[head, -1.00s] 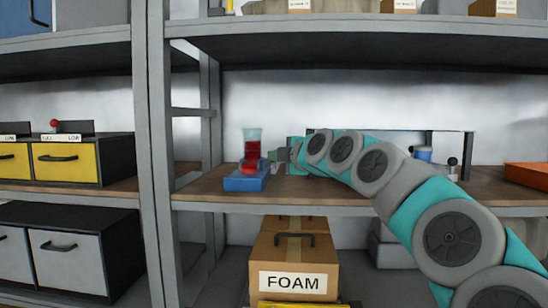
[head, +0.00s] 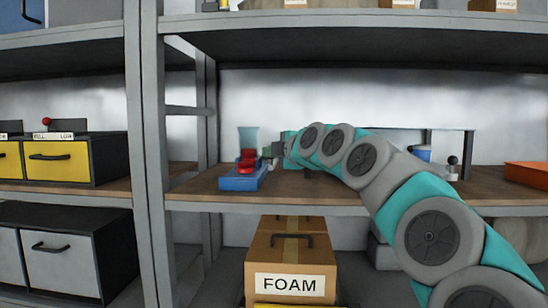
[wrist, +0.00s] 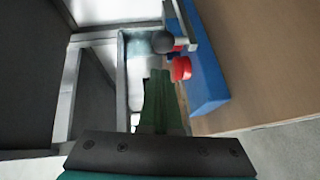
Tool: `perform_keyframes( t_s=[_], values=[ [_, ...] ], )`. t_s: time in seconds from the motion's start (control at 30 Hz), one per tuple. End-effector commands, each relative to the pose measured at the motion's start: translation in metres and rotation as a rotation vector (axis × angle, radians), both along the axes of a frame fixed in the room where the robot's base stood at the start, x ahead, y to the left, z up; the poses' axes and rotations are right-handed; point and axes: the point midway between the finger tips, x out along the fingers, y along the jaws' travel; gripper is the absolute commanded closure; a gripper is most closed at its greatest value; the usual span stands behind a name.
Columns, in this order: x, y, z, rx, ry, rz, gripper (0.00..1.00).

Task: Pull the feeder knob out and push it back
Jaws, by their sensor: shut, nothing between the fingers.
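The feeder stands on the wooden shelf, with a blue base (head: 240,180), a clear hopper (head: 249,138) and red pieces (head: 246,161) low in front. In the wrist view the blue base (wrist: 208,75) is at upper right, beside a red round piece (wrist: 181,68). A dark ball knob (wrist: 163,42) shows just beyond my fingertips. My gripper (wrist: 158,75) is shut and empty, its green fingers together and pointing at the knob; a gap seems to remain. In the head view my gripper (head: 274,151) is just right of the feeder.
A grey upright (head: 148,150) stands left of the feeder, with yellow drawers (head: 55,163) beyond it. A device with a black knob (head: 452,161) and an orange tray (head: 526,174) are at right. A FOAM box (head: 291,270) is below.

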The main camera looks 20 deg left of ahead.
Motion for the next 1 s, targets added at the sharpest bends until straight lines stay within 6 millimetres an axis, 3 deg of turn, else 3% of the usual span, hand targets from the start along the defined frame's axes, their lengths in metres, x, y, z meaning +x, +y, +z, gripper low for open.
perform_keyframes(
  t_s=[0.07, 0.5, 0.8, 0.93, 1.0],
  values=[
    [-0.016, 0.001, 0.002, -0.001, -0.008, -0.001, 1.00],
    [-0.058, -0.047, 0.017, 0.005, -0.005, 0.000, 1.00],
    [-0.078, -0.068, 0.020, 0.004, -0.005, 0.000, 1.00],
    [-0.083, -0.073, 0.016, 0.003, 0.019, -0.002, 1.00],
    [-0.090, -0.077, 0.004, -0.002, 0.078, -0.008, 1.00]
  ],
)
